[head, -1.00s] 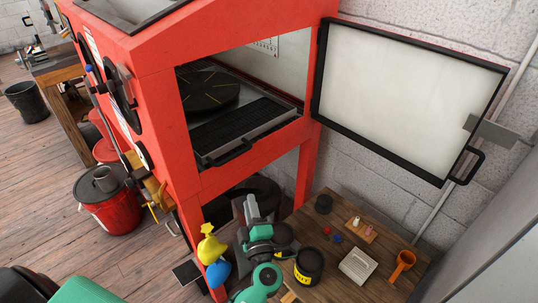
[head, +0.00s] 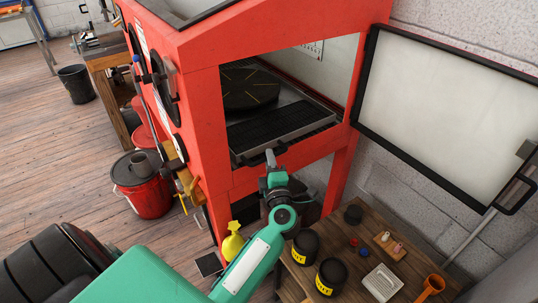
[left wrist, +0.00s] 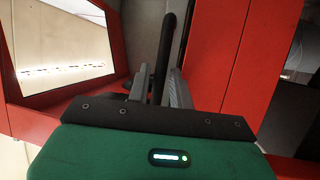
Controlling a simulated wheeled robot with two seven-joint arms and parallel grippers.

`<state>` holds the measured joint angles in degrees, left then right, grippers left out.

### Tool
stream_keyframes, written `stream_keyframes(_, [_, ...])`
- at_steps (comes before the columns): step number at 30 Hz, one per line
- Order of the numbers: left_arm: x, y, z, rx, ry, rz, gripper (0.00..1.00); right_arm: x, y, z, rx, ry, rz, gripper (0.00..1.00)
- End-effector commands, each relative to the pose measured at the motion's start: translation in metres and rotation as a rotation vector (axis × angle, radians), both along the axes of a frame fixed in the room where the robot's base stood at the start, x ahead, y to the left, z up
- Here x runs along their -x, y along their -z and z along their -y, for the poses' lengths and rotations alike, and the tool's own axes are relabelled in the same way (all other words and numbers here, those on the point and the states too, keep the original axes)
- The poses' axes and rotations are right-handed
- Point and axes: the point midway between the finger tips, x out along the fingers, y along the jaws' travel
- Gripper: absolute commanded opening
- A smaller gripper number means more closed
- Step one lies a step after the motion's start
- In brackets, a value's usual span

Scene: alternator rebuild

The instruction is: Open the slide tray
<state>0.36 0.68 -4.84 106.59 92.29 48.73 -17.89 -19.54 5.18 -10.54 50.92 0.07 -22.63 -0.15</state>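The slide tray (head: 285,125) is a dark slotted tray with a grey rim inside the red cabinet (head: 190,75). It lies at the cabinet opening, with a black handle on its front edge; the handle (left wrist: 163,50) also shows in the left wrist view. My left gripper (head: 274,160) is at this handle, below the cabinet opening. In the left wrist view, the grey fingers of my left gripper (left wrist: 160,85) stand on either side of the black bar, apart, with no clear grip on it. My right gripper is not in view.
The cabinet's door (head: 450,115) stands open to the right.

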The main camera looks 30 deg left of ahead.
Motion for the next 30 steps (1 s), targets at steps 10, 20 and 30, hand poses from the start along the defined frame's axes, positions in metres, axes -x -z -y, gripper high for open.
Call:
stream_keyframes(10, [-0.011, -0.003, -0.011, 0.000, 0.000, 0.000, 0.22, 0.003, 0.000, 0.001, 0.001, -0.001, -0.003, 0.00])
stream_keyframes(20, [-0.011, -0.002, -0.011, 0.001, 0.000, 0.000, 0.00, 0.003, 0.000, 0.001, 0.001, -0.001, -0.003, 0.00])
stream_keyframes(30, [-0.012, -0.003, -0.015, 0.002, -0.001, -0.002, 0.00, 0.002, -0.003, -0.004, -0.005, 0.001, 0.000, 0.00])
